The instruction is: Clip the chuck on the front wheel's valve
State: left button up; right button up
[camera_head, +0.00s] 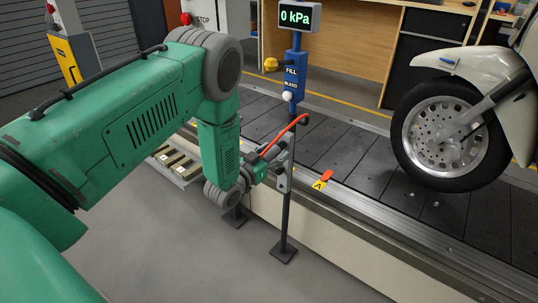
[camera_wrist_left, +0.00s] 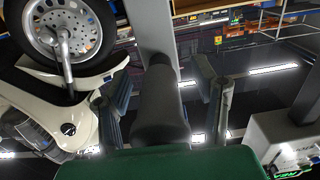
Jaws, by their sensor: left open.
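The front wheel (camera_head: 447,137) of a cream scooter stands on the slat conveyor, and it also shows in the left wrist view (camera_wrist_left: 82,48). I cannot make out its valve. A red hose (camera_head: 284,135) curves down from the pump post (camera_head: 287,205) towards my left gripper (camera_head: 275,172). That gripper is open beside the post. In the left wrist view, a dark grey cylinder (camera_wrist_left: 160,108) lies between its spread fingers, with visible gaps on both sides. It may be the chuck, but I cannot tell surely. My right gripper is out of view.
A display (camera_head: 295,17) reading 0 kPa tops the post, above a blue FILL/BLEED box (camera_head: 292,80) with a yellow knob (camera_head: 271,65). An orange tag (camera_head: 327,176) sits on the conveyor edge. The front floor is clear.

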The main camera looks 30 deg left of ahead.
aim_at(266, 158)
pick_arm(q)
jog(key=shift+w+d+r, duration=0.35)
jog(key=shift+w+r, duration=0.35)
jog(key=shift+w, duration=0.05)
grip_shut()
jog(key=shift+s+f+p, duration=0.4)
jog(key=shift+s+p, duration=0.25)
jog(key=shift+p, duration=0.05)
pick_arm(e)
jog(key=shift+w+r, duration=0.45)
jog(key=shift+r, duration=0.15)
pick_arm(q)
jog(key=shift+s+f, duration=0.1)
jog(key=shift+s, duration=0.05)
jog(key=shift+s+a+p, duration=0.1)
jog(key=shift+s+p, duration=0.2)
jog(key=shift+s, duration=0.5)
jog(key=shift+s+a+f+p, duration=0.1)
jog(key=shift+s+a+p, duration=0.1)
jog(key=shift+s, duration=0.35)
jog(key=shift+s+a+p, duration=0.2)
jog(key=shift+s, duration=0.35)
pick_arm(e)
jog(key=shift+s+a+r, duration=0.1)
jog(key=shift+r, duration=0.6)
pick_arm(q)
jog(key=shift+d, duration=0.15)
